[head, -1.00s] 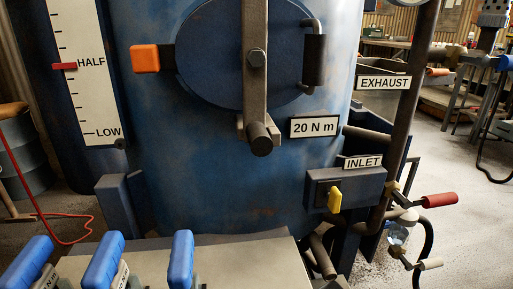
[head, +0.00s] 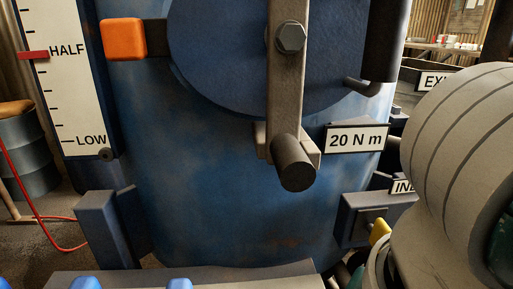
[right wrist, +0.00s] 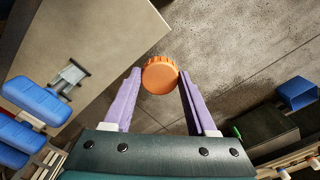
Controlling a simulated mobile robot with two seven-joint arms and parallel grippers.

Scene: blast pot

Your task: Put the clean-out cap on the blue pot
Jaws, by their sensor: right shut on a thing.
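The blue pot (head: 200,210) fills the middle of the head view, with a round dark blue hatch (head: 220,60) on its front. A grey bar (head: 287,90) with a bolt runs down across the hatch. An orange ribbed cap (right wrist: 160,79), which looks like the clean-out cap, shows in the right wrist view. My right gripper (right wrist: 160,84) has its purple fingers shut on the cap, one on each side near the tips. The cap is in the air above the floor, away from the pot's front. My left gripper is in neither current view. I see no bare opening for the cap.
A "20 N m" plate (head: 357,139) and a blue inlet box (head: 365,218) with a yellow lever stand out from the pot's right side. A level scale (head: 72,90) is at left. Blue-handled levers (right wrist: 35,100) and a pale flat surface (right wrist: 75,35) are left of my right gripper.

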